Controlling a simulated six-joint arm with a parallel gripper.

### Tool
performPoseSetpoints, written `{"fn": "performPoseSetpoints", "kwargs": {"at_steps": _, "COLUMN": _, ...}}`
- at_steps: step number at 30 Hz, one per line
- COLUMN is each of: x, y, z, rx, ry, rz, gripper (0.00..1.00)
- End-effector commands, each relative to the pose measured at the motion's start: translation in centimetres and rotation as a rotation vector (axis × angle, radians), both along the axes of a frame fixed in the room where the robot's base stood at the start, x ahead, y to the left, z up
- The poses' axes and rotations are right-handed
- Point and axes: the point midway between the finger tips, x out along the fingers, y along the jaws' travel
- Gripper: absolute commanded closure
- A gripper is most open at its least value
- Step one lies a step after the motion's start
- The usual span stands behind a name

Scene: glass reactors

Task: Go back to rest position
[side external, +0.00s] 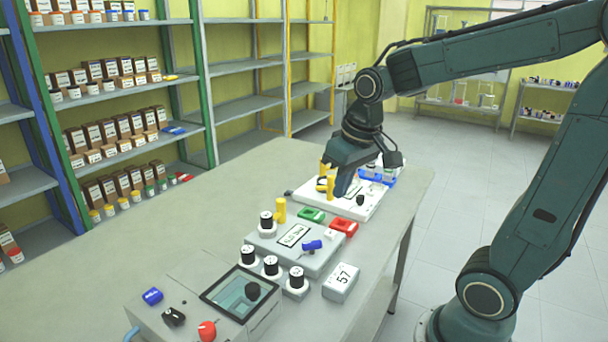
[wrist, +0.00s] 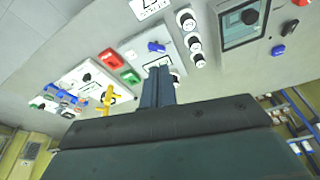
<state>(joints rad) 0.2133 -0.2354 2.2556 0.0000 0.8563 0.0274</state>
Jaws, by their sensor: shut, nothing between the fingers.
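My gripper (side external: 340,187) reaches over the far part of the grey table (side external: 190,225), above a white board (side external: 365,207) with yellow posts. In the wrist view my gripper (wrist: 157,72) has its two dark fingers together, with nothing seen between them. The fingertips appear in front of the edge of a grey panel (wrist: 172,56). In the side view my arm comes in from the right, and its wrist partly hides the board and the items behind it.
A control box with a dark screen (side external: 240,290) stands at the near end. Shelves (side external: 105,85) line the left. The table's left side is clear.

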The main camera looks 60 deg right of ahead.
Motion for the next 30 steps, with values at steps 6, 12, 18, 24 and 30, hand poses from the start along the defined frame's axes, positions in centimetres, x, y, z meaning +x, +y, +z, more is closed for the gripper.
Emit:
{"fn": "performPoseSetpoints", "kwargs": {"at_steps": 6, "x": -3.4, "y": 2.6, "z": 1.7, "rx": -0.017, "ry": -0.077, "rz": 0.081, "gripper": 1.00}}
{"fn": "performPoseSetpoints", "kwargs": {"at_steps": 12, "x": -6.5, "y": 4.4, "z": 2.4, "rx": -0.027, "ry": -0.142, "rz": 0.150, "gripper": 1.00}}
{"fn": "performPoseSetpoints", "kwargs": {"at_steps": 18, "x": -9.1, "y": 5.6, "z": 2.5, "rx": -0.032, "ry": -0.197, "rz": 0.208, "gripper": 1.00}}
{"fn": "performPoseSetpoints", "kwargs": {"at_steps": 24, "x": -10.3, "y": 6.1, "z": 2.4, "rx": -0.034, "ry": -0.223, "rz": 0.236, "gripper": 1.00}}
{"fn": "performPoseSetpoints", "kwargs": {"at_steps": 30, "x": -10.5, "y": 6.2, "z": 2.4, "rx": -0.035, "ry": -0.225, "rz": 0.239, "gripper": 1.00}}
